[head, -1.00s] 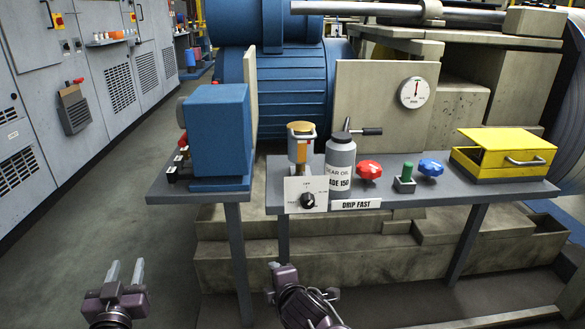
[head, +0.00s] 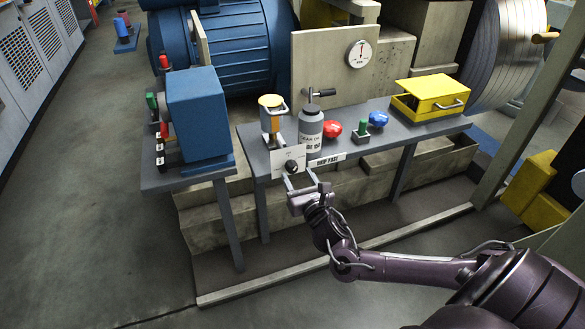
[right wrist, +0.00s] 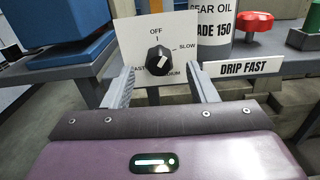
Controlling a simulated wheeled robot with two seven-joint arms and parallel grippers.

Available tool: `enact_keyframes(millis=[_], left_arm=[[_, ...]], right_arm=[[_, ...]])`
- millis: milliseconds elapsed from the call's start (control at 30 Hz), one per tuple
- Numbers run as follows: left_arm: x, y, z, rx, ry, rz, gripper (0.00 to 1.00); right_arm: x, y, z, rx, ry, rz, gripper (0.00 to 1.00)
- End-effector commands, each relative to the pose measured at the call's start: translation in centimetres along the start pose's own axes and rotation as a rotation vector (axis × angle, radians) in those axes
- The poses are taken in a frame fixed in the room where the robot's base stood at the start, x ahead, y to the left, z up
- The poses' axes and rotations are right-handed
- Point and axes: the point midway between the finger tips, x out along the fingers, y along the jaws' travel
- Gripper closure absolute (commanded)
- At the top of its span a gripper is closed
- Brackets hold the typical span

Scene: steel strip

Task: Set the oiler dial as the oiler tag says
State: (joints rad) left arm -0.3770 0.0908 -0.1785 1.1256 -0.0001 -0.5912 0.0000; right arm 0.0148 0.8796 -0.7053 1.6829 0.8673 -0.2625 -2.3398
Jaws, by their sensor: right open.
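The oiler dial is a black knob (head: 291,166) on a white plate (head: 276,160) at the front of the bench, below the amber oiler cup (head: 271,113). In the right wrist view the knob (right wrist: 159,60) has OFF above, SLOW at right, FAST at left and a partly hidden MEDIUM below. A pale mark on the knob seems to face down; its exact setting is unclear. The oiler tag (right wrist: 250,68) reads DRIP FAST. My right gripper (head: 300,180) is open and empty in front of the plate, its fingers on either side of the knob, apart from it. My left gripper is out of view.
A grey oil bottle (head: 311,130) stands right of the dial, then a red knob (head: 333,129), a green button (head: 363,127), a blue knob (head: 378,119) and a yellow box (head: 430,97). A blue housing (head: 195,115) stands at left. The floor in front is open.

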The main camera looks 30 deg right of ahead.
Motion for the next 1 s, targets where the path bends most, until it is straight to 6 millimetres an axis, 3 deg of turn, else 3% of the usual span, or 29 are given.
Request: enact_keyframes(millis=[233,600,933,1000], left_arm=[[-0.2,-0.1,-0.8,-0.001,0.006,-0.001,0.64],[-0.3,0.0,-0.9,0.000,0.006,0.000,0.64],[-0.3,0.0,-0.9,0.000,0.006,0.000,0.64],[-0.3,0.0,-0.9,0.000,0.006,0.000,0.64]], right_arm=[[3.5,0.0,0.0,0.002,-0.001,-0.001,0.48],[4.2,0.1,0.0,0.003,0.002,0.000,0.48],[4.1,0.1,0.0,0.003,0.002,0.000,0.90],[4.1,0.1,0.0,0.003,0.002,0.000,0.92]])
